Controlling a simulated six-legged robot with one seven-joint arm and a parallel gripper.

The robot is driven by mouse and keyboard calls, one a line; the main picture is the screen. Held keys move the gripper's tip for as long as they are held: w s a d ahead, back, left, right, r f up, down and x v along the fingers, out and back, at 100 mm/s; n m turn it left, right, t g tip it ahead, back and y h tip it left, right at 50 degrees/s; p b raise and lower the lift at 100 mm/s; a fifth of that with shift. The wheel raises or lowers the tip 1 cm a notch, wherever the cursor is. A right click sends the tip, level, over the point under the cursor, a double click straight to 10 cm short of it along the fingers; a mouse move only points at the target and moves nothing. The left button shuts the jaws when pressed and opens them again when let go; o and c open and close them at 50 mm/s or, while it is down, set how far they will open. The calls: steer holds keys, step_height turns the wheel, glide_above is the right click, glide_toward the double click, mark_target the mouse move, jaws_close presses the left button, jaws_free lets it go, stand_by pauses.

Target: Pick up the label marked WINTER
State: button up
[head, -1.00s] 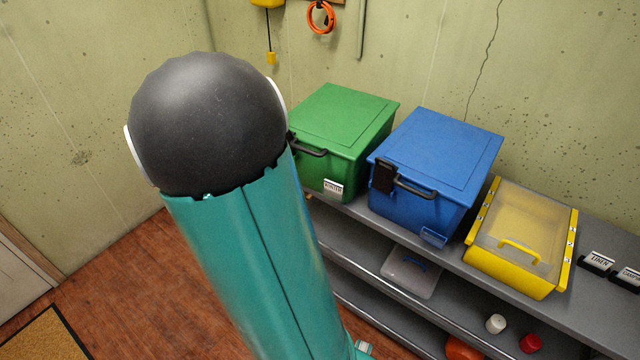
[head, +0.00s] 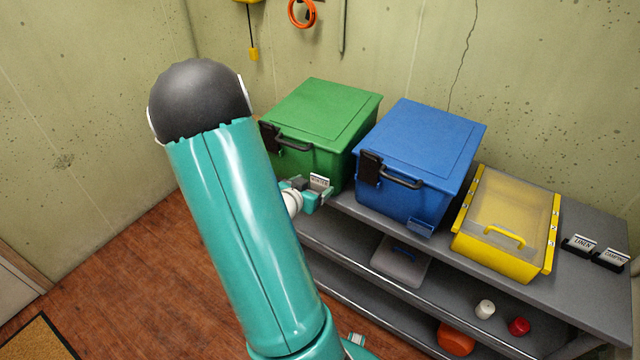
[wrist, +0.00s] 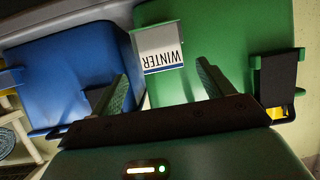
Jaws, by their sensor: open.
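The WINTER label (head: 319,182) is a white card on the front of the green bin (head: 322,112). In the wrist view the label (wrist: 160,50) shows upside down in a holder on the green bin (wrist: 220,30), its word readable. My gripper (wrist: 163,75) is open and empty, one finger to each side of the label in the picture. The label shows just beyond the gap between the fingertips, and I see no contact. In the head view my gripper (head: 312,196) is at the lower front of the green bin, partly behind my arm.
The blue bin (head: 421,145) stands right of the green bin, then a yellow bin (head: 502,220) with a clear lid. Two labels, LINEN (head: 581,245) and CAMPING (head: 611,259), lie at the right of the grey shelf (head: 570,295). A black latch (wrist: 280,85) hangs beside my fingers.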

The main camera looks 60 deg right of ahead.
mark_target(319, 179)
steer(key=x, duration=0.3)
steer(key=shift+w+d+f, duration=0.1)
steer(key=shift+d, duration=0.05)
steer(key=c, duration=1.1)
steer(key=shift+o, duration=0.2)
